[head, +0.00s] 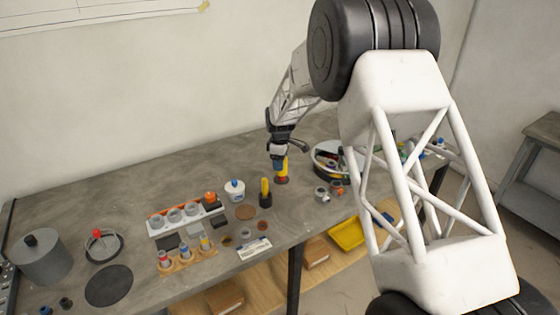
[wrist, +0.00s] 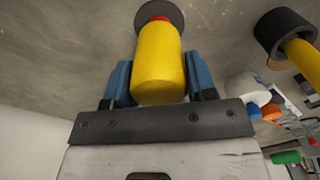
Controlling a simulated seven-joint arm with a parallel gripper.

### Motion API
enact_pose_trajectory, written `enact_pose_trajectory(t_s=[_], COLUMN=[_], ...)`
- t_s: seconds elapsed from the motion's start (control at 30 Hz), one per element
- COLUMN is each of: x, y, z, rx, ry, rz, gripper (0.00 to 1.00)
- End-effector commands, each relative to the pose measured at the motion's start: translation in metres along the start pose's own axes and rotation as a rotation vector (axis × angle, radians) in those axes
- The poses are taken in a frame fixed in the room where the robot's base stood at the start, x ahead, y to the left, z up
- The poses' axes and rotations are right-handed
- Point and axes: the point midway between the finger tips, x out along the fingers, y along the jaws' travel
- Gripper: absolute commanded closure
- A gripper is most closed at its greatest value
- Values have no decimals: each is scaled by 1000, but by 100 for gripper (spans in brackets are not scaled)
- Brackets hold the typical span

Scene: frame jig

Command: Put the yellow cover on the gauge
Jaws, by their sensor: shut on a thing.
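My gripper (head: 280,165) is shut on a yellow cylinder, which I take to be the yellow cover (wrist: 158,62); blue fingers grip its sides in the wrist view. In the head view the cover (head: 284,169) points down over the table. A red band (wrist: 158,18) and a dark round disc (wrist: 170,8) show at its far end; I cannot tell whether they belong to it or stand under it. A second upright piece (head: 265,192), black below with a yellow rod, stands to the left. I cannot tell for sure which thing is the gauge.
A dark round bowl (head: 325,147) with parts stands right of my gripper. Small metal and orange parts (head: 322,194) lie in front. A white pot (head: 234,190) and a white rack (head: 160,228) are to the left. The table behind is clear.

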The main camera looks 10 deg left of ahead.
Motion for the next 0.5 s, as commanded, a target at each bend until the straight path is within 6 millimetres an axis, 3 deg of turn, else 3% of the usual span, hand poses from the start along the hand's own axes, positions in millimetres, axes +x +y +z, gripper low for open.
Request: enact_pose_trajectory(t_s=[0.5], x=[13], y=[0], z=[0], rx=[0], ry=[0], rz=[0], gripper=[71])
